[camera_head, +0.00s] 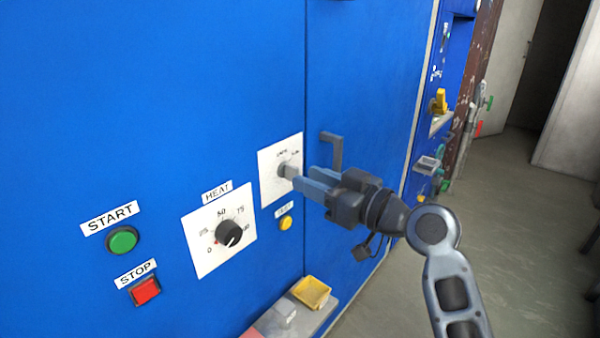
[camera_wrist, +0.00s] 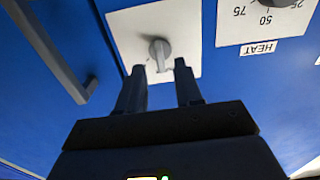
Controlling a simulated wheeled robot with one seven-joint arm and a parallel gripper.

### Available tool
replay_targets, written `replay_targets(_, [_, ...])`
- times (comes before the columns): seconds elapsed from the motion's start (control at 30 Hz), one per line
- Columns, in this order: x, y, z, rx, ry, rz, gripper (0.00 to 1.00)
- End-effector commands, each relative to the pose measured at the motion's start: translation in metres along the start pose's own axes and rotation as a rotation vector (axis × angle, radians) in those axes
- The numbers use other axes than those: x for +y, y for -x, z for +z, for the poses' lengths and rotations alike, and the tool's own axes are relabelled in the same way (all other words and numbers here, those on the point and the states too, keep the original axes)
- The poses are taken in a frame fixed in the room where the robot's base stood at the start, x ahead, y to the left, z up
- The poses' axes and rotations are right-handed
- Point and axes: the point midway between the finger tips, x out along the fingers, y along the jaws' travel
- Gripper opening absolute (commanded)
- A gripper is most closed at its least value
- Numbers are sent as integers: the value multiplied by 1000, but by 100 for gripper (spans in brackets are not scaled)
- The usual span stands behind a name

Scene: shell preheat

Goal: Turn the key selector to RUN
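The key selector is a small grey knob (camera_head: 287,171) on a white plate (camera_head: 268,184) on the blue panel, with small lettering above it. In the wrist view the knob (camera_wrist: 160,52) stands on its plate (camera_wrist: 122,30), just ahead of the fingertips. My gripper (camera_head: 298,178) is in front of the plate, its fingers pointing at the knob. In the wrist view the fingers (camera_wrist: 160,68) are apart, one on each side below the knob, with nothing between them. I cannot read which position the knob marks.
The HEAT dial (camera_head: 230,233), green START button (camera_head: 122,240), red STOP button (camera_head: 145,290) and a yellow button (camera_head: 286,223) are left of or below my gripper. A grey handle (camera_head: 332,150) juts out close by. A ledge below holds a yellow tray (camera_head: 311,291).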

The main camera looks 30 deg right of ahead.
Motion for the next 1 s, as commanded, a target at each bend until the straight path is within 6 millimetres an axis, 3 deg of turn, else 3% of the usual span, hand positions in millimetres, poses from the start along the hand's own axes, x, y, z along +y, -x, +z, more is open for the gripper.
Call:
replay_targets(0.23, [0, -29, -1, 0, -1, 0, 35])
replay_targets(0.6, [0, -34, 0, 0, -1, 0, 34])
replay_targets(0.93, [0, -34, 0, 0, -1, 0, 3])
replay_targets(1.0, [0, -34, 0, 0, -1, 0, 0])
